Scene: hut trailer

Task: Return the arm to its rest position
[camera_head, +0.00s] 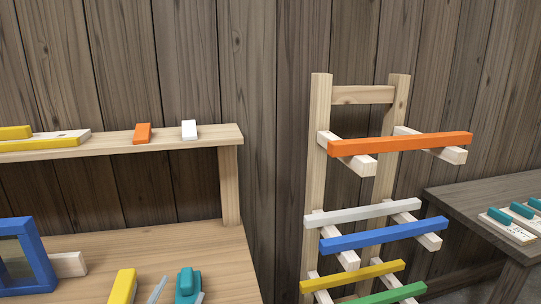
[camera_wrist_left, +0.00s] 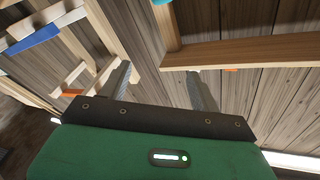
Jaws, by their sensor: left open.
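My left gripper (camera_wrist_left: 157,74) shows in the left wrist view, its two grey fingers spread apart with nothing between them. The plank wall and the wooden rack are beyond the fingers in that view. I cannot make out the left gripper clearly in the head view. My right gripper is in neither view.
A wooden rack (camera_head: 319,140) holds orange (camera_head: 415,142), white (camera_head: 362,213), blue (camera_head: 384,235), yellow (camera_head: 353,276) and green bars (camera_head: 390,294). A shelf (camera_head: 108,143) stands over a workbench (camera_head: 200,250) with a blue frame (camera_head: 38,250). A dark table (camera_head: 465,205) is right.

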